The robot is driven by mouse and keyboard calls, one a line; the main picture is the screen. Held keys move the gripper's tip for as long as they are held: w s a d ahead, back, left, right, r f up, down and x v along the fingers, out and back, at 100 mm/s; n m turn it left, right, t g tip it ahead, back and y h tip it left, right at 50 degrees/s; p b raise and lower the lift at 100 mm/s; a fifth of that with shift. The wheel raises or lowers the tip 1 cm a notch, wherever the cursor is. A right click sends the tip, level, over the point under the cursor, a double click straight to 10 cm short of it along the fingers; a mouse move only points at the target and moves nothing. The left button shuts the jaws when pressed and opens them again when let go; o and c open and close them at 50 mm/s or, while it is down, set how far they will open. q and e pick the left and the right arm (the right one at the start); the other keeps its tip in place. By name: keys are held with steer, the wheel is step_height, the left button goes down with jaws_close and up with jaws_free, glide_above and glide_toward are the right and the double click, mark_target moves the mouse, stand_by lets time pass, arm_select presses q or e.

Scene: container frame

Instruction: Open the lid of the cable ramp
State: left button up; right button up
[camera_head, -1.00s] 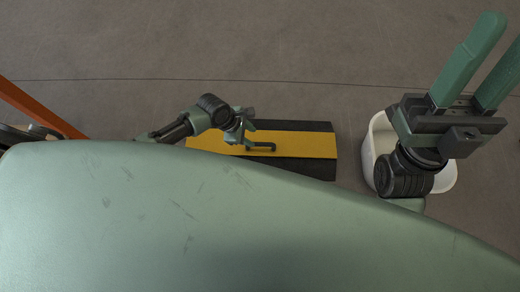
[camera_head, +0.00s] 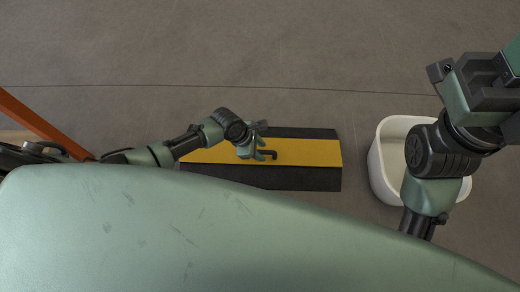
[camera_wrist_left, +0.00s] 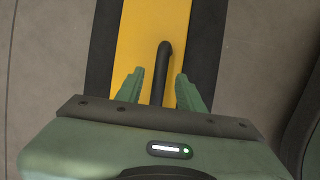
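The cable ramp (camera_head: 305,180) lies on the floor, a long black body with a yellow lid (camera_head: 312,152) along its middle. The lid looks flat and shut. A black bar handle (camera_head: 269,154) sits on the lid and also shows in the left wrist view (camera_wrist_left: 162,68). My left gripper (camera_head: 259,148) is over the lid at the handle. In the left wrist view its two green fingers (camera_wrist_left: 158,88) are apart, with the handle between them and gaps on both sides. My right gripper (camera_head: 492,85) is at the right edge, its fingertips mostly out of frame.
A white open bin (camera_head: 380,165) stands on the floor right of the ramp, partly behind my right arm. An orange bar (camera_head: 40,122) slants in at the left. The grey floor behind the ramp is clear. My own green body covers the lower part of the head view.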

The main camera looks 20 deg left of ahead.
arm_select(q)
jaws_close()
stand_by(1.4)
